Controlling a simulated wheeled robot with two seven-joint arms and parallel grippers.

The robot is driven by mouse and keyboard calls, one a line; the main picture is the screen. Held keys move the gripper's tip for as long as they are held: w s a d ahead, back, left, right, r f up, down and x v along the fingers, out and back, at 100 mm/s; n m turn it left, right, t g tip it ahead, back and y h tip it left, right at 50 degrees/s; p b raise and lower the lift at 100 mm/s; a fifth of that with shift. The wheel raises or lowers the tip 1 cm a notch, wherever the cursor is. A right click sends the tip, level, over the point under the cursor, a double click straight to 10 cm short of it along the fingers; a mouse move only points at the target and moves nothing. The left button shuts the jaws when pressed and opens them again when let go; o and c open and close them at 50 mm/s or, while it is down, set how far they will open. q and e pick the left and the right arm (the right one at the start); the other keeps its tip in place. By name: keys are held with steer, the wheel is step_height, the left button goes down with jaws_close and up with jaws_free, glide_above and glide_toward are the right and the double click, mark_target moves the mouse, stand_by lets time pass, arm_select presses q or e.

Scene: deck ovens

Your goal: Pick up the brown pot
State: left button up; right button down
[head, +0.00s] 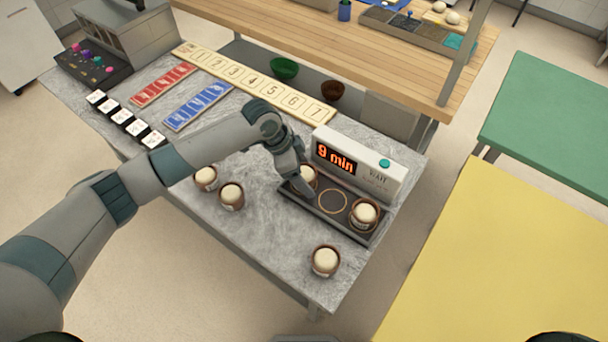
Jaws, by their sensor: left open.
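Several small brown pots filled with pale dough are on the grey marbled table. Two pots, the left one (205,181) and its neighbour (231,200), stand left of the dark tray (334,225). One pot (310,182) stands at the tray's left end, partly hidden by my left gripper. Another pot (365,219) stands at the tray's right end, and a ringed spot between them is empty. One more pot (326,267) stands near the table's front edge. My left gripper (298,186) is open, pointing down at the tray's left pot; contact is unclear.
A white timer box (362,163) reading "9 min" stands behind the tray. A numbered strip (255,82), red card (163,84) and blue card (198,105) lie further back. A green bowl (284,69) and brown bowl (332,91) sit beyond. Bare tabletop lies around the front pot.

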mark_target(311, 173)
arm_select(q)
steer(key=shift+c, duration=0.6)
arm_select(e)
steer(key=shift+a, duration=0.25)
arm_select(q)
steer(key=c, duration=1.2)
steer(key=shift+o, duration=0.2)
arm_select(e)
steer(key=shift+a, duration=0.1)
steer(key=shift+f, duration=0.1)
